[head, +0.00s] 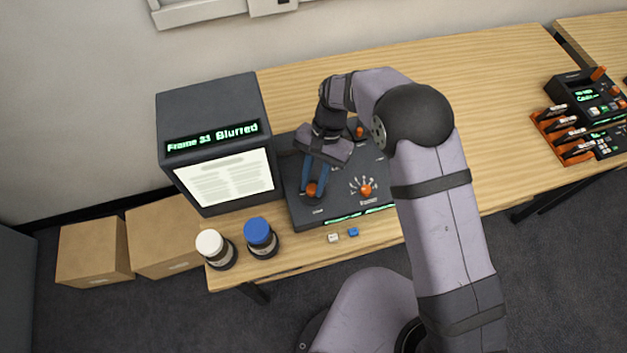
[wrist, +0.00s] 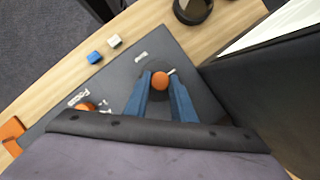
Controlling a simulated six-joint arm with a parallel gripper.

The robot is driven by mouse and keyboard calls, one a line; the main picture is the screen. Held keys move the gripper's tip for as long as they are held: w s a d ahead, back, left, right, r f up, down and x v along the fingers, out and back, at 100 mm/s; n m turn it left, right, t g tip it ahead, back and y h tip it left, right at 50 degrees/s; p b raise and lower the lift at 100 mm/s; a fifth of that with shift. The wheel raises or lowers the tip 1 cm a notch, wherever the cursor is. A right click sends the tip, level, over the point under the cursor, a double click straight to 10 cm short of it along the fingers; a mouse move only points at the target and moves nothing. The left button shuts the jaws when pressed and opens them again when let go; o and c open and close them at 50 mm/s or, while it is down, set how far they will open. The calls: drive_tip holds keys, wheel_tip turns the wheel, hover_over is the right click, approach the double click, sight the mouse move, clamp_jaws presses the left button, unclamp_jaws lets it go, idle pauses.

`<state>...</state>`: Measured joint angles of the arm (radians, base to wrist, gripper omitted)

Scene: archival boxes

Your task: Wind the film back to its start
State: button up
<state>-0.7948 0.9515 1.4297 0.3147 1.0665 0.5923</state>
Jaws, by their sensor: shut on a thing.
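The film reader's dark screen box (head: 215,140) stands at the left of the table. Its green display (head: 212,137) reads "Frame 31 Blurred", and a page of text shows on the lit screen (head: 225,178). The grey control panel (head: 290,185) lies beside it. My gripper (head: 313,184) reaches down with its blue fingers on both sides of the front-left orange knob (head: 312,191). In the wrist view the knob (wrist: 160,80) sits between the fingertips (wrist: 161,88). A second orange knob (head: 366,189) is labelled Focus. A third orange knob (head: 360,132) is farther back.
A white-capped jar (head: 210,243) and a blue-capped jar (head: 260,233) stand at the front edge. A white block (head: 333,237) and a blue block (head: 353,232) lie before the panel. Devices with an orange rack (head: 546,119) stand far right. The table between is clear.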

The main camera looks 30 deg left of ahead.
drive_tip(key=o, duration=1)
drive_tip(key=shift+r, duration=0.1)
drive_tip(key=shift+b+v, duration=1.35)
drive_tip(key=shift+v, duration=2.25)
drive_tip(key=w+d+r+t, duration=0.1)
drive_tip(key=w+d+r, duration=0.1)
drive_tip(key=d, duration=0.9)
drive_tip(key=w+d+r+t, duration=0.1)
drive_tip(key=d+r+t, duration=0.1)
drive_tip(key=d, duration=0.8)
drive_tip(key=shift+t, duration=0.8)
drive_tip(key=s+d, duration=0.3)
drive_tip(key=d, duration=0.1)
drive_tip(key=s+d, duration=0.3)
drive_tip(key=d, duration=0.2)
drive_tip(key=s+d+f, duration=0.1)
drive_tip(key=s+d, duration=0.2)
drive_tip(key=d, duration=0.2)
drive_tip(key=shift+d, duration=0.25)
